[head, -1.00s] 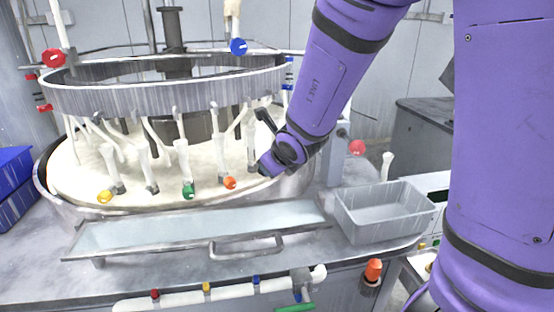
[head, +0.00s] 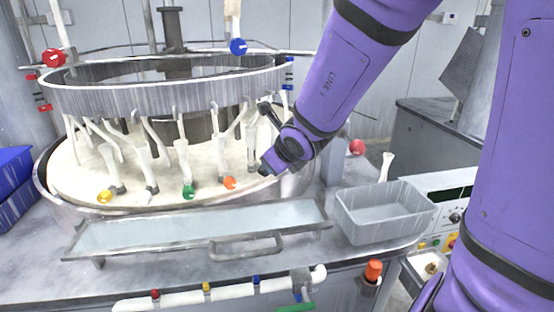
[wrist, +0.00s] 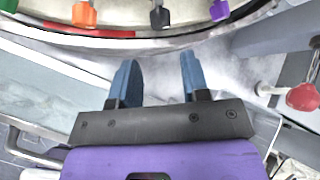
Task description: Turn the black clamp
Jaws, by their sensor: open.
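The black clamp (wrist: 159,17) is at the top of the wrist view, on the rim of the round platen, between the orange clamp (wrist: 84,14) and the purple clamp (wrist: 219,10). My gripper (wrist: 158,72) is open and empty, its two blue fingers apart and pointing toward the rim. The black clamp lies ahead of the gap between the fingers, clear of both. In the head view my gripper (head: 268,168) is at the right front of the platen, right of the orange clamp (head: 230,183). I cannot pick out the black clamp there; my wrist covers that area.
A green clamp (head: 189,191) and a yellow clamp (head: 105,196) sit farther left along the rim. A shallow tray with a handle (head: 200,228) lies in front of the platen. A grey bin (head: 385,224) stands at right. A red knob (wrist: 303,97) is right of my fingers.

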